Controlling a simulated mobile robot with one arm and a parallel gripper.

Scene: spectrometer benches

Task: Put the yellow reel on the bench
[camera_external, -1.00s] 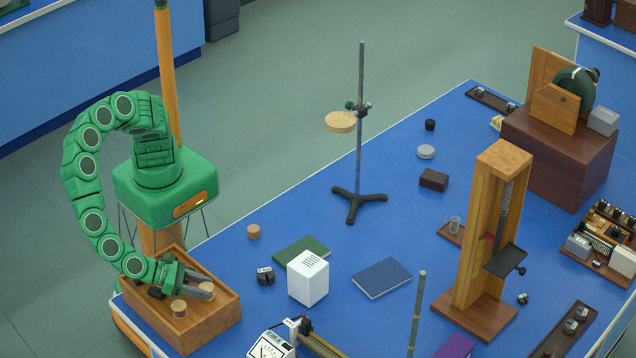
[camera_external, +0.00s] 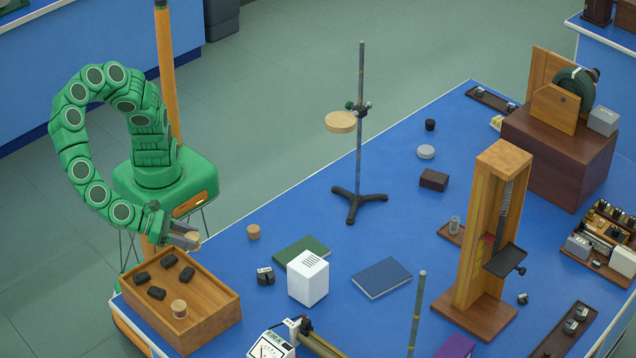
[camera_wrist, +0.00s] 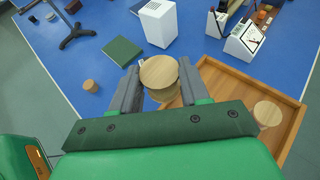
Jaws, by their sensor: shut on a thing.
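My gripper (camera_external: 184,237) is shut on a pale yellow-tan reel (camera_external: 194,241) and holds it in the air above the back rim of the wooden tray. In the wrist view the reel (camera_wrist: 160,71) shows its round end between the two grey fingers of my gripper (camera_wrist: 158,84). The fingers hide part of its side. The blue bench (camera_external: 335,235) lies to the right of the gripper, beyond the tray.
The wooden tray (camera_external: 215,319) holds several black blocks (camera_external: 157,293) and another reel (camera_external: 179,308). A small tan cylinder (camera_external: 253,232), a green book (camera_external: 301,251), a black clip-like piece (camera_external: 265,276) and a white box (camera_external: 308,280) stand nearby. Bare bench lies between them.

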